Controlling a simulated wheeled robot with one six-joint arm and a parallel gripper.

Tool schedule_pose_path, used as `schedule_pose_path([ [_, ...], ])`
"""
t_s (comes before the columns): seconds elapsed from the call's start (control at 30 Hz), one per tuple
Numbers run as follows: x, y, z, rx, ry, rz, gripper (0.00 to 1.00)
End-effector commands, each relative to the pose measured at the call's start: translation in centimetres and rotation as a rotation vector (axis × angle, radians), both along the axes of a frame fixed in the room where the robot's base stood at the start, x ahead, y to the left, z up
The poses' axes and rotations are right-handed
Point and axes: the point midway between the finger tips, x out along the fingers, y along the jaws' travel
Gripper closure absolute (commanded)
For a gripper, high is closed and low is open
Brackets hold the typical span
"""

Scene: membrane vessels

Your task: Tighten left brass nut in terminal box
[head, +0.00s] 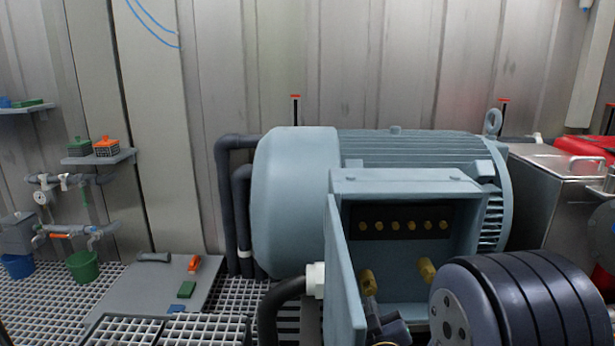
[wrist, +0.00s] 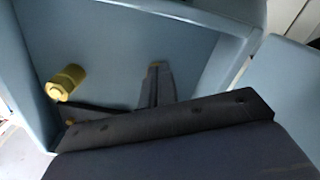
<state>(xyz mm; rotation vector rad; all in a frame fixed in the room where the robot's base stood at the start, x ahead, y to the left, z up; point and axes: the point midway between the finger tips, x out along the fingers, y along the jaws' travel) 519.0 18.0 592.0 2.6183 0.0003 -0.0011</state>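The open terminal box (head: 405,182) is pale blue and sits on the front of the motor. Two brass nuts stand low in it: the left brass nut (head: 367,282) and the right one (head: 427,270). My gripper (head: 374,312) is dark and partly in view just below the left nut; contact cannot be told. In the wrist view a brass nut (wrist: 66,83) stands clear at the left. Another bit of brass (wrist: 154,65) shows at the tip of an upright dark finger. Which nut is which there is unclear, and the finger gap is not clearly shown.
A row of brass terminals (head: 403,225) runs along the box's back. The box's open door (head: 340,270) stands on its left, beside a white cable gland (head: 315,280). A steel cabinet (head: 550,200) stands at the right. Grating floor (head: 60,300) lies at the left.

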Motion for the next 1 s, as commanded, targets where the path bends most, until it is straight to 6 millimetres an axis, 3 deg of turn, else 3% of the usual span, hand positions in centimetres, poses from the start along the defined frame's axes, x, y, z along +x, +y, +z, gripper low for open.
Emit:
schedule_pose_path([
  [0.4, -0.3, -0.1, -0.8, 0.000, -0.001, 0.000, 1.00],
  [0.8, -4.9, 0.0, -0.8, 0.000, -0.001, 0.000, 1.00],
  [1.0, -6.0, -0.1, -0.8, 0.000, 0.000, 0.000, 1.00],
])
